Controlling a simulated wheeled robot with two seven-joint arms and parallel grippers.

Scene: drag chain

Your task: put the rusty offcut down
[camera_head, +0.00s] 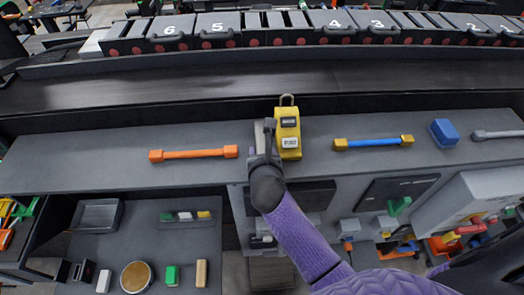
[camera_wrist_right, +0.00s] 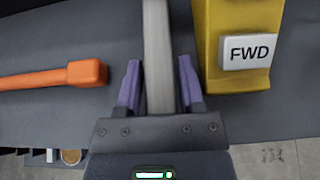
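My right gripper (camera_wrist_right: 160,85) has its purple fingers on both sides of a plain grey bar (camera_wrist_right: 158,40) and looks shut on it. In the head view the bar (camera_head: 269,128) points away from me over the grey bench (camera_head: 100,150), beside a yellow pendant box (camera_head: 288,130). I cannot tell whether it touches the bench. The bar looks grey, and I cannot make out rust on it or identify another piece as a rusty offcut. My left gripper is not in view.
An orange bar (camera_head: 193,153) lies left of the gripper. A blue bar with yellow ends (camera_head: 373,142), a blue block (camera_head: 443,132) and a grey bar (camera_head: 498,134) lie to the right. A lower surface (camera_head: 230,270) holds small blocks and an empty tray (camera_head: 97,215). The bench's far left is clear.

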